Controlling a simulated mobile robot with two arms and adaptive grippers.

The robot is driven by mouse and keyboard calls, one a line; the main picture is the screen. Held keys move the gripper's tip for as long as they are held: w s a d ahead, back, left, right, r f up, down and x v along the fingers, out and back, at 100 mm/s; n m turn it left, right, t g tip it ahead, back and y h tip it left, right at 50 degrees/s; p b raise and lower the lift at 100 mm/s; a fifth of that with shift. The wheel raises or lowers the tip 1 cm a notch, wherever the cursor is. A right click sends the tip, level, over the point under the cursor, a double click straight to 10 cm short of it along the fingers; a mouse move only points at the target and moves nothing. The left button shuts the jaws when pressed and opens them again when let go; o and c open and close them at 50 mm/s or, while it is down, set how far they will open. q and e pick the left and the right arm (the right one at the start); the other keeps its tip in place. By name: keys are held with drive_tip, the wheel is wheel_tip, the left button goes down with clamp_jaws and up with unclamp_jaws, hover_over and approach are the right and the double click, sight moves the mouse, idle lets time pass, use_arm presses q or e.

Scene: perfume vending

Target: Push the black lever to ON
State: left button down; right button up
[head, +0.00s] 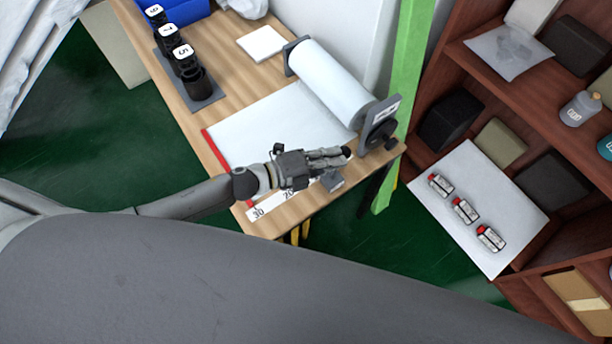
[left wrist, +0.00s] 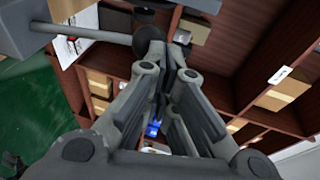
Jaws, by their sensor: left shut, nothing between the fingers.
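A paper roll (head: 330,85) sits on a grey stand at the table's right end. The black lever (head: 390,144) has a round knob and juts from the stand's near end, below a small label too small to read. My left gripper (head: 345,153) is shut and empty, its fingertips just left of the knob. In the left wrist view a grey rod with a dark round knob (left wrist: 146,38) reaches to the fingertips (left wrist: 160,55). I cannot tell whether they touch. My right gripper is not in view.
A white sheet (head: 270,120) lies on the wooden table under the roll, with a ruler (head: 272,203) at its near edge. A small grey block (head: 331,181) is beside my gripper. A green post (head: 408,70) and wooden shelves (head: 500,75) stand to the right.

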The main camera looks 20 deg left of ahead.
sight(343, 154)
use_arm(q)
drive_tip(key=shift+w+d, duration=0.8)
drive_tip(key=shift+w, duration=0.2)
drive_tip(key=shift+w+d, duration=0.1)
drive_tip(key=shift+w, duration=0.05)
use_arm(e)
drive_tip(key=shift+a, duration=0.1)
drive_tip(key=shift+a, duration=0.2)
